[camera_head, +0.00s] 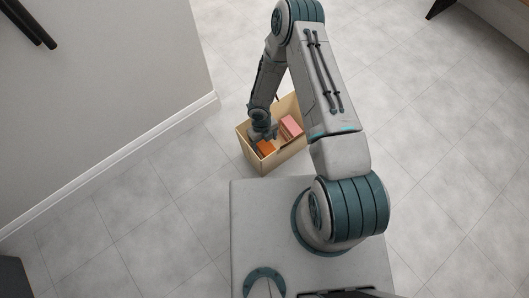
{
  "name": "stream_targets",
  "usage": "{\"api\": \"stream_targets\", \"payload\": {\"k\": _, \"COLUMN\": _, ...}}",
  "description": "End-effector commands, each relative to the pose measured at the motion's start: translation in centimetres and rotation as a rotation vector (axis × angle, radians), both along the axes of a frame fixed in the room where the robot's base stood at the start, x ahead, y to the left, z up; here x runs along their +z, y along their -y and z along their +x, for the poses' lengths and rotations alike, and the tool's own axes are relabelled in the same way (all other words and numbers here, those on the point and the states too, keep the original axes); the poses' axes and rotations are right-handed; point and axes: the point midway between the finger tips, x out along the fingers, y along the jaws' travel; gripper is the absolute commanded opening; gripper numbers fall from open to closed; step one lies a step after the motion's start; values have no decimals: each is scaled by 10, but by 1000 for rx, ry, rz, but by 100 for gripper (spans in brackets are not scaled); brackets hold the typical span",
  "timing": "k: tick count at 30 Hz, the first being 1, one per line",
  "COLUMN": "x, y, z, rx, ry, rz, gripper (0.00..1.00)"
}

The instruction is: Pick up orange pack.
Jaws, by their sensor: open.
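A small orange pack (265,148) lies inside a light wooden box (264,167) on the floor, close to the box's near left side. My gripper (262,138) reaches down into the box right by the pack. The wrist hides the fingertips and part of the pack, so I cannot tell whether they touch it.
A pink block-like item (291,127) lies in the box to the right of the orange pack. The box walls stand close around my gripper. A grey wall with a white baseboard (150,149) is to the left. The tiled floor (440,130) to the right is clear.

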Motion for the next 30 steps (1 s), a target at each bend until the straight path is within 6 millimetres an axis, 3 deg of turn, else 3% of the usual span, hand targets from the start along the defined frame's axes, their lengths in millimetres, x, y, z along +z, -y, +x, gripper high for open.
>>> {"api": "stream_targets", "payload": {"k": 1, "x": -14, "y": -1, "z": -2, "rx": 1, "ry": -2, "rz": -1, "gripper": 75}}
{"api": "stream_targets", "payload": {"k": 6, "x": -34, "y": 1, "z": -4, "rx": -1, "ry": -1, "rz": -1, "gripper": 75}}
{"api": "stream_targets", "payload": {"k": 25, "x": -37, "y": 1, "z": -4, "rx": -1, "ry": -1, "rz": -1, "gripper": 75}}
{"api": "stream_targets", "payload": {"k": 26, "x": -37, "y": 1, "z": -4, "rx": -1, "ry": -1, "rz": -1, "gripper": 70}}
{"api": "stream_targets", "payload": {"k": 30, "x": -36, "y": 1, "z": -5, "rx": -1, "ry": -1, "rz": -1, "gripper": 31}}
